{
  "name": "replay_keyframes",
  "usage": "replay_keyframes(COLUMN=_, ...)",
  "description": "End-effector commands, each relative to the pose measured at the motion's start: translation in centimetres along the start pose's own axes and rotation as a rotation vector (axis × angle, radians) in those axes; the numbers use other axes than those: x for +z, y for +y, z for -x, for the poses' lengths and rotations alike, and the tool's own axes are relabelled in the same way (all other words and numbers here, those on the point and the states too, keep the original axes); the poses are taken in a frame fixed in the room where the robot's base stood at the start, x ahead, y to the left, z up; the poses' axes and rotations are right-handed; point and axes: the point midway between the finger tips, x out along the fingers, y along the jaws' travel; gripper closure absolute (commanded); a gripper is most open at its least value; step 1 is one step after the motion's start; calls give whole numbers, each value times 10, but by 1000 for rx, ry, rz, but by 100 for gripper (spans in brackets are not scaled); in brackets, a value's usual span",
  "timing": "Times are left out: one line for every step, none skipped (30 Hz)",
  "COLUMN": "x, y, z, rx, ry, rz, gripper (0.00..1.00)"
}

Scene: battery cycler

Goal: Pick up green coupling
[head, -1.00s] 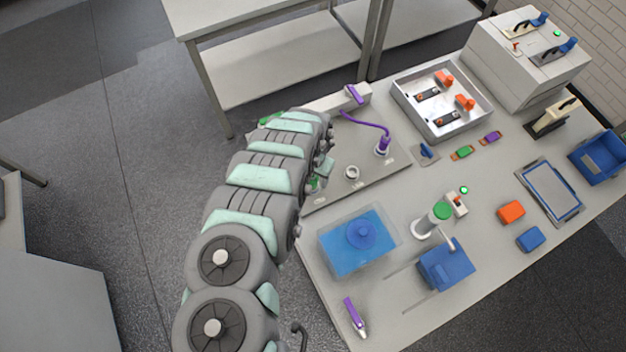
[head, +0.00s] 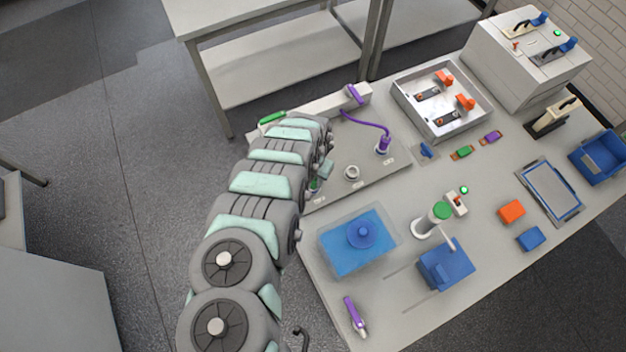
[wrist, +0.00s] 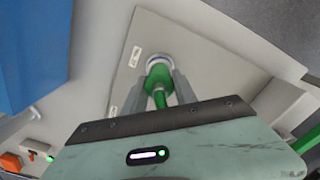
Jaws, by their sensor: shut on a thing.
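The green coupling (wrist: 158,80) is in the wrist view, with a green hose running from it towards my gripper. My gripper (wrist: 160,88) is shut on it, one grey finger on each side. The coupling's far end is at a round pale ring with a purple edge (wrist: 158,58) on the grey plate; I cannot tell whether it is seated in it. In the head view a bit of the green coupling (head: 315,185) shows beside my wrist, at the left part of the plate (head: 340,190). My arm hides most of it there.
On the same plate are a bare round port (head: 352,173) and a purple coupling (head: 383,145) with its hose. A bar with a green lever (head: 272,118) and a purple lever (head: 355,94) lies behind. A clear bin with blue contents (head: 398,236) stands in front.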

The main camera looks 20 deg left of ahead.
Motion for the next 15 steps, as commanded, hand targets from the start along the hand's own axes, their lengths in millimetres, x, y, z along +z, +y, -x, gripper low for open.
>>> replay_keyframes(x=0, y=0, z=0, rx=0, ry=0, rz=0, gripper=88)
replay_keyframes(x=0, y=0, z=0, rx=0, ry=0, rz=0, gripper=90)
replay_keyframes(x=0, y=0, z=0, rx=0, ry=0, rz=0, gripper=93)
replay_keyframes(x=0, y=0, z=0, rx=0, ry=0, rz=0, gripper=96)
replay_keyframes(x=0, y=0, z=0, rx=0, ry=0, rz=0, gripper=98)
replay_keyframes(x=0, y=0, z=0, rx=0, ry=0, rz=0, gripper=100)
replay_keyframes(x=0, y=0, z=0, rx=0, ry=0, rz=0, gripper=100)
replay_keyframes(x=0, y=0, z=0, rx=0, ry=0, rz=0, gripper=100)
replay_keyframes(x=0, y=0, z=0, rx=0, ry=0, rz=0, gripper=100)
replay_keyframes(x=0, y=0, z=0, rx=0, ry=0, rz=0, gripper=100)
replay_keyframes(x=0, y=0, z=0, rx=0, ry=0, rz=0, gripper=100)
replay_keyframes(x=0, y=0, z=0, rx=0, ry=0, rz=0, gripper=100)
replay_keyframes(x=0, y=0, z=0, rx=0, ry=0, rz=0, gripper=100)
replay_keyframes(x=0, y=0, z=0, rx=0, ry=0, rz=0, gripper=100)
replay_keyframes(x=0, y=0, z=0, rx=0, ry=0, rz=0, gripper=100)
